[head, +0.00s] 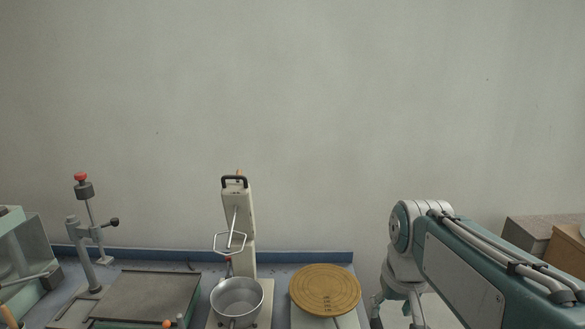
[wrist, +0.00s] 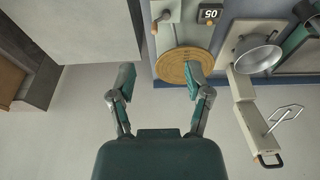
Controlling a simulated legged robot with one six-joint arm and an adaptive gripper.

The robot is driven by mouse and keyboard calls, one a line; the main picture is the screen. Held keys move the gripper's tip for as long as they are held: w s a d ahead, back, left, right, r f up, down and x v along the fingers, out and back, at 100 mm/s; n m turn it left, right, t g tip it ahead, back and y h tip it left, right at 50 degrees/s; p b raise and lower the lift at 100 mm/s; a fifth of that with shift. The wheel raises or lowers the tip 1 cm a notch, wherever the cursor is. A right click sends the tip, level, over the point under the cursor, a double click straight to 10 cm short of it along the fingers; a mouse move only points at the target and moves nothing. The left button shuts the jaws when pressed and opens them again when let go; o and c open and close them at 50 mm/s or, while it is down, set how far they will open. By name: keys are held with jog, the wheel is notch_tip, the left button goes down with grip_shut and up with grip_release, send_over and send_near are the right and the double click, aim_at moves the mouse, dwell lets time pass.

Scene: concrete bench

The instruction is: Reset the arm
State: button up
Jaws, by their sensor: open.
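My gripper (wrist: 160,66) is open, with its two fingers wide apart and nothing between them in the wrist view. In the head view my gripper (head: 396,314) hangs at the lower right, pointing down, its lower part cut off by the picture's bottom edge. It is to the right of a round wooden disc (head: 325,290). In the wrist view the right fingertip overlaps the edge of the disc (wrist: 172,66); I cannot tell how far above it the finger is.
A dark flat plate (head: 150,292) and a red-knobbed lever post (head: 83,190) stand left. Brown boxes (head: 545,228) are at the far right. A wall (head: 290,100) closes the back.

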jog(key=s+a+f+t, duration=0.1)
jog(key=s+f+t, duration=0.1)
jog(key=s, duration=1.1)
jog(key=shift+s+f+t, duration=0.15)
jog(key=shift+f+t, duration=0.25)
jog(key=shift+f, duration=0.45)
jog(key=shift+a, duration=0.1)
jog(key=shift+c, duration=0.5)
